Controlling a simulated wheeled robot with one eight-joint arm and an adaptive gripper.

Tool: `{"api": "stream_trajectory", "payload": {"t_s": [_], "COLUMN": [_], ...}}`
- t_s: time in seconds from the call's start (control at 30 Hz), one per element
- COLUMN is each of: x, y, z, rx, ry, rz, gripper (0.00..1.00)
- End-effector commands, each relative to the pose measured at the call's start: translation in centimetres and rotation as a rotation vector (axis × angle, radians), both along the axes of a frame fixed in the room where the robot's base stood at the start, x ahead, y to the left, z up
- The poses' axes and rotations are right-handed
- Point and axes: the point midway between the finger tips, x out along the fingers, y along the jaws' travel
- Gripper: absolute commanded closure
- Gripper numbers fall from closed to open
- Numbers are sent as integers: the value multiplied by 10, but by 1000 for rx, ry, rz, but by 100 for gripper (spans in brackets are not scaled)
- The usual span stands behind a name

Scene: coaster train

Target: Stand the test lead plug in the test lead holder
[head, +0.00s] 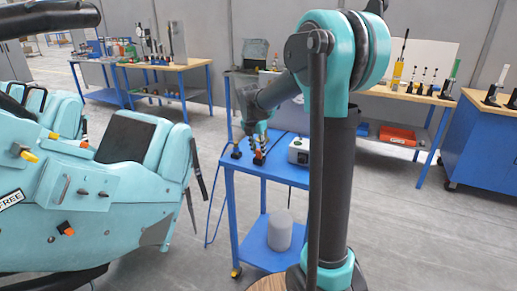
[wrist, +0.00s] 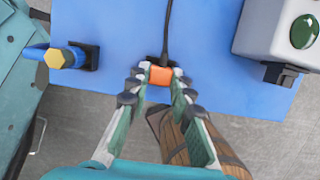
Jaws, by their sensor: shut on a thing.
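My gripper (wrist: 158,82) is over the blue trolley top, its fingertips on either side of an orange plug (wrist: 160,75) with a black cable running up the picture, which looks like the test lead plug. It is shut on this plug. A small dark piece shows just behind the plug; I cannot tell whether it is the test lead holder or whether the plug touches it. In the head view my gripper (head: 257,147) is low over the trolley, small and partly merged with orange and dark parts there.
The blue trolley (head: 290,175) bears a grey box with a green button (wrist: 303,32) on the right and a black square stand (wrist: 91,58) with a blue and yellow piece on the left. A teal coaster car (head: 90,190) stands close by on the left.

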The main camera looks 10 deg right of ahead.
Motion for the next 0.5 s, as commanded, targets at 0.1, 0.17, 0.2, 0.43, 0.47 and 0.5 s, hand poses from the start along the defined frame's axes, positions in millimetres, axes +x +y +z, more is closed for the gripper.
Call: {"api": "stream_trajectory", "payload": {"t_s": [0.1, 0.17, 0.2, 0.43, 0.47, 0.5], "x": [0, 0, 0, 0, 0, 0], "y": [0, 0, 0, 0, 0, 0], "z": [-2, -3, -4, -8, -8, -9], "rx": [0, 0, 0, 0, 0, 0], "ry": [0, 0, 0, 0, 0, 0], "rz": [0, 0, 0, 0, 0, 0], "gripper": [100, 100, 100, 100, 100, 100]}}
